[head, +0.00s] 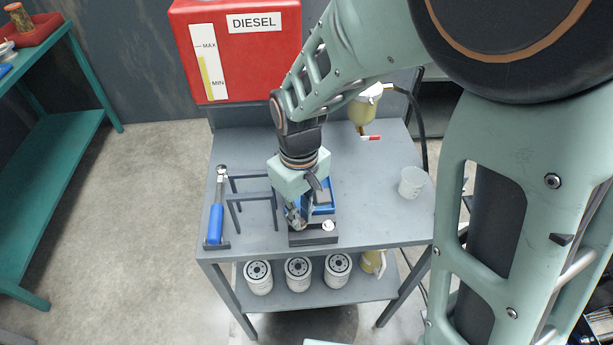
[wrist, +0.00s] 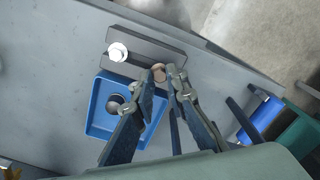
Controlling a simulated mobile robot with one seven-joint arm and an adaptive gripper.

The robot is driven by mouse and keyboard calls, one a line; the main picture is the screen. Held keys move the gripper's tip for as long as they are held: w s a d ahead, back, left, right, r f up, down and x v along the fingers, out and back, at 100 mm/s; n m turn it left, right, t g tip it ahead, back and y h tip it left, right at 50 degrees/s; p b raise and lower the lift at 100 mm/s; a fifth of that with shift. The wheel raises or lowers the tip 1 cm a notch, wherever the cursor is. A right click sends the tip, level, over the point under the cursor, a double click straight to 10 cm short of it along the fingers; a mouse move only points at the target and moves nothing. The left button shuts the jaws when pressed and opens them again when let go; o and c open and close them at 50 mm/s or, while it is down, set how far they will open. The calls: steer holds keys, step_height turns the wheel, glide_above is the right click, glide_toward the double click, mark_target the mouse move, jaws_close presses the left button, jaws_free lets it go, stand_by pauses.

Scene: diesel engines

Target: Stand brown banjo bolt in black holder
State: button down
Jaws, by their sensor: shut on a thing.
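The black holder (head: 313,238) lies near the front edge of the grey table, and it also shows in the wrist view (wrist: 150,47). A silver-white bolt (wrist: 118,52) stands at one end of it. My gripper (wrist: 164,80) is shut on the brown banjo bolt (wrist: 158,72), whose round brown top shows at the fingertips, by the holder's other end. Fingers hide most of the bolt; I cannot tell whether it touches the holder. In the head view my gripper (head: 297,218) points down over the holder's left part.
A blue tray (wrist: 95,128) with a dark round piece (wrist: 115,102) lies beside the holder. A blue-handled tool (head: 215,222) and a dark frame (head: 250,197) stand left. A whitish cup (head: 412,182) stands right. The table between cup and holder is clear.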

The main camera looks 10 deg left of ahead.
steer(key=shift+f, duration=0.45)
steer(key=shift+s+f, duration=0.1)
steer(key=shift+f, duration=0.15)
steer(key=c, duration=1.9)
jaws_free()
steer(key=shift+c, duration=0.2)
steer(key=shift+r, duration=0.6)
step_height(320, 180, up, 11)
steer(key=shift+r+p, duration=0.2)
steer(key=shift+p, duration=0.25)
